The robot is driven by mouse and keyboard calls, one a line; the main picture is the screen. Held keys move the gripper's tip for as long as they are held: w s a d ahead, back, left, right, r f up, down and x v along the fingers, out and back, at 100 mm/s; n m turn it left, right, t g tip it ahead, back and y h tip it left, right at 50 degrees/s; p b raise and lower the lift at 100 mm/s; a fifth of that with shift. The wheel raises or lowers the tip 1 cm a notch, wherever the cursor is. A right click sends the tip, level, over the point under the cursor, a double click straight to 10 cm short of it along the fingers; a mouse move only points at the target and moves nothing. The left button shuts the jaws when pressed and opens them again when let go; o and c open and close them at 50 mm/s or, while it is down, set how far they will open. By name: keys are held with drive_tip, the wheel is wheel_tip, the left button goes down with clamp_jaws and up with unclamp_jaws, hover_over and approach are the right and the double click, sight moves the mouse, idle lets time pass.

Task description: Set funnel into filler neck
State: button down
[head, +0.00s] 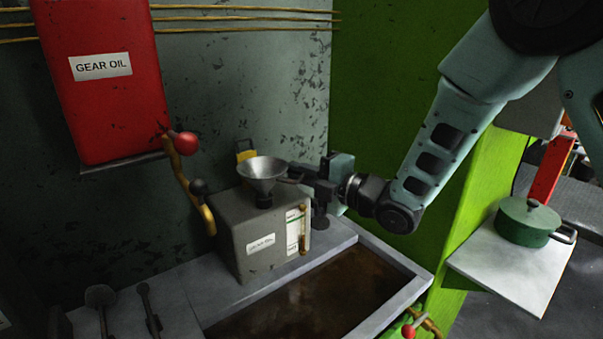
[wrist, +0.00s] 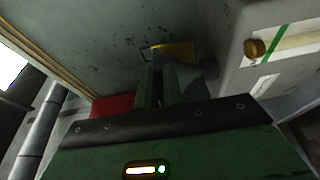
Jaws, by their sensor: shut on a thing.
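The grey metal funnel (head: 262,170) is upright over the top of the grey box (head: 240,235) marked GEAR OIL in the head view. My gripper (head: 293,176) comes from the right and is shut on the funnel's right side. A short dark cylindrical part (head: 264,202) shows under the cone at the box top. I cannot tell whether it is the filler neck or the spout, nor whether the spout is inside the neck. In the wrist view, my fingers (wrist: 165,85) partly hide a grey surface that may be the funnel (wrist: 195,78).
A red GEAR OIL tank (head: 105,90) hangs on the wall at left. A red-knobbed lever (head: 186,143) stands left of the box. An open trough of brown liquid (head: 310,300) lies in front. A green pot (head: 527,222) sits on a ledge at right.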

drive_tip(key=shift+f+b, duration=0.4)
drive_tip(key=shift+f, duration=0.05)
drive_tip(key=c, duration=1.5)
unclamp_jaws()
drive_tip(key=shift+o, duration=0.2)
drive_tip(key=b+v, duration=1.1)
drive_tip(key=v, duration=0.6)
drive_tip(key=shift+d, duration=0.2)
